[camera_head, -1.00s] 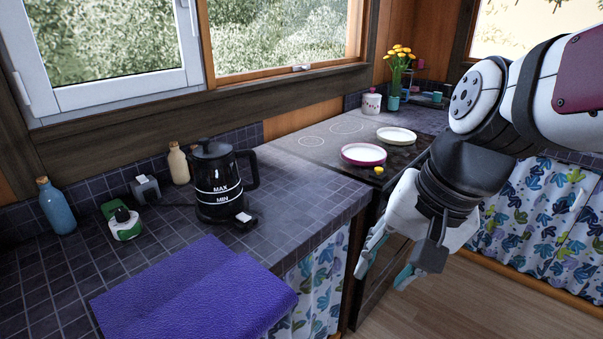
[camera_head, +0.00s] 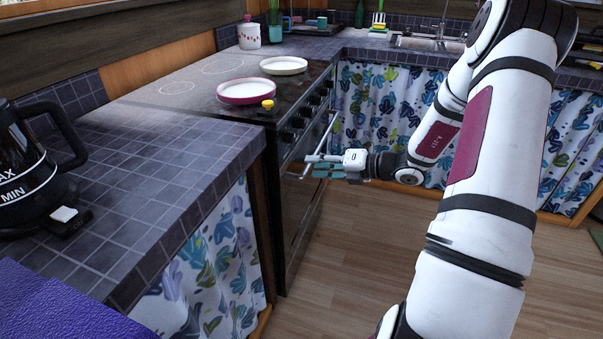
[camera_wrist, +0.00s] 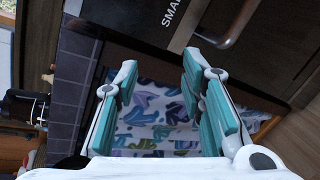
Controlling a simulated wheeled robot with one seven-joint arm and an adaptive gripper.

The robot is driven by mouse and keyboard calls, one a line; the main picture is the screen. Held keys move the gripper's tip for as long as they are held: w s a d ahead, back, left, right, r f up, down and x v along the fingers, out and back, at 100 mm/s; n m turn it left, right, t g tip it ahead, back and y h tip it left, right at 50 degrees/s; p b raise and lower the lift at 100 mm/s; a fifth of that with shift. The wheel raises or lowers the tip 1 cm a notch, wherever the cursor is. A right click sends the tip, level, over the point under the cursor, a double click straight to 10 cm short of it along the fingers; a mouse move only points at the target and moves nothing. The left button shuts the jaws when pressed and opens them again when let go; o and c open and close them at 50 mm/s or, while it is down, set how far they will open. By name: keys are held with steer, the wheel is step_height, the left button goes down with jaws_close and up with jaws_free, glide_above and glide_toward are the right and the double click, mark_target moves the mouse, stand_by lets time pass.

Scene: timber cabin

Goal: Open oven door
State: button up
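The oven (camera_head: 298,205) has a dark front below the stove top, set between tiled counters. Its door looks shut. A metal bar handle (camera_head: 325,138) runs along the top of the door. My gripper (camera_head: 312,166) is at the oven front, close to the handle; I cannot tell from the head view whether they touch. In the wrist view my gripper (camera_wrist: 160,95) has its two teal-padded fingers spread apart with nothing between them. The handle (camera_wrist: 235,28) shows there beyond the fingertips, at the top right.
A pink-rimmed plate (camera_head: 245,92) and a white plate (camera_head: 284,66) sit on the stove. A black kettle (camera_head: 25,175) stands on the left tiled counter (camera_head: 165,165). Patterned curtains (camera_head: 215,265) hang below it. The wooden floor (camera_head: 350,270) before the oven is clear.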

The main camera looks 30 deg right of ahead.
mark_target(308, 167)
steer(key=d+f+m+t+h+b, duration=0.2)
steer(key=d+f+m+t+h, duration=0.1)
steer(key=d+f+m, duration=0.55)
steer(key=shift+n, duration=0.25)
steer(key=b+x, duration=0.1)
steer(key=x, duration=0.3)
steer(key=b+x, duration=0.1)
steer(key=x, duration=0.4)
steer(key=b+x, duration=0.1)
steer(key=x, duration=0.3)
steer(key=shift+w+d, duration=0.2)
steer(key=shift+w, duration=0.1)
jaws_close()
